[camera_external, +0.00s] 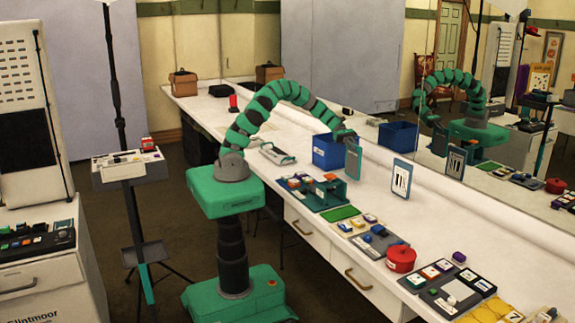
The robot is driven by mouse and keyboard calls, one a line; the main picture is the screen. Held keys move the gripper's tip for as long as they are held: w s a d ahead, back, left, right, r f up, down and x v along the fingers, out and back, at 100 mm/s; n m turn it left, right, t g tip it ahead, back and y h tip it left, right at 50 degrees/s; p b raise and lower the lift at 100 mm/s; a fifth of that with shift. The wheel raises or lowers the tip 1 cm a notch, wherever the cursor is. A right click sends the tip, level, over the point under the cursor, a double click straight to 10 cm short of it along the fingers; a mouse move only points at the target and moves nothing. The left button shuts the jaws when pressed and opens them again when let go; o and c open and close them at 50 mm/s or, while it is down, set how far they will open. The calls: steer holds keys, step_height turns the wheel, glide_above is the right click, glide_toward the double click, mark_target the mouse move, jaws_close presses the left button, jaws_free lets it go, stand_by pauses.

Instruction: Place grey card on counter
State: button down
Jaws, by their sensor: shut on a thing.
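My gripper (344,137) is at the end of the green arm, above the white counter (450,222). It is shut on the grey card (353,163), which hangs upright below it and has a teal edge. The card is just right of a blue bin (328,152) and behind a green tray of small items. I cannot tell whether its lower edge touches the counter. The fingertips are small and partly hidden.
A white card with dark marks (401,179) stands upright to the right. Along the front edge are a green tray (335,192), a green mat (341,213), a red round tin (401,260) and dark trays (457,297). A mirror backs the counter. Bare counter lies right of the white card.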

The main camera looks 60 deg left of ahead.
mark_target(354, 153)
steer(key=shift+w+d+f, duration=0.1)
steer(key=shift+w+f, duration=0.05)
steer(key=shift+w, duration=0.05)
step_height(354, 153, down, 3)
steer(key=shift+f, duration=0.2)
steer(key=c, duration=1.4)
jaws_free()
steer(key=v, duration=0.5)
steer(key=shift+a+r, duration=0.25)
steer(key=r, duration=0.6)
steer(key=shift+d+r, duration=0.2)
steer(key=shift+r, duration=0.05)
